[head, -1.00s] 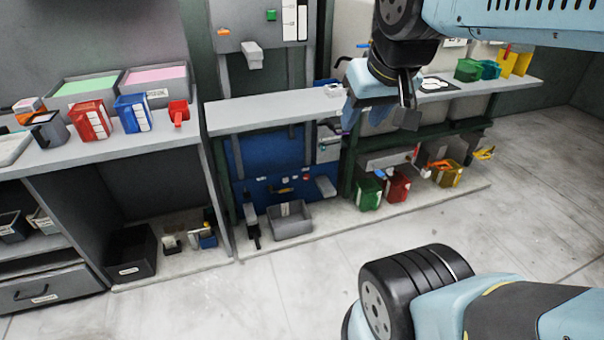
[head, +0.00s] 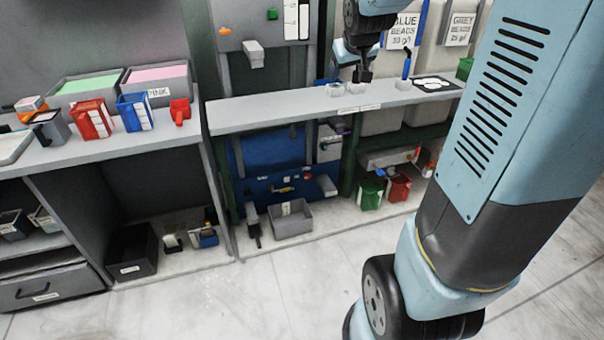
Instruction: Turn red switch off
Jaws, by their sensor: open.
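No part is clearly readable as a red switch. A small orange-red part (head: 224,31) sits on the upper left of the grey press panel (head: 240,12), with a green part (head: 272,14) to its right. Small coloured parts (head: 285,189), too small to tell apart, sit on the blue lower panel (head: 262,206). My gripper (head: 362,77) is just above the long grey shelf, right of the press panel and apart from it. It is open, and nothing shows between its dark fingers.
The grey shelf (head: 250,113) holds small clear cups (head: 338,97) and a black tray (head: 446,83). Red (head: 92,119) and blue (head: 134,111) bins stand on the left bench. A grey bin (head: 290,220) stands below. The floor in front is clear.

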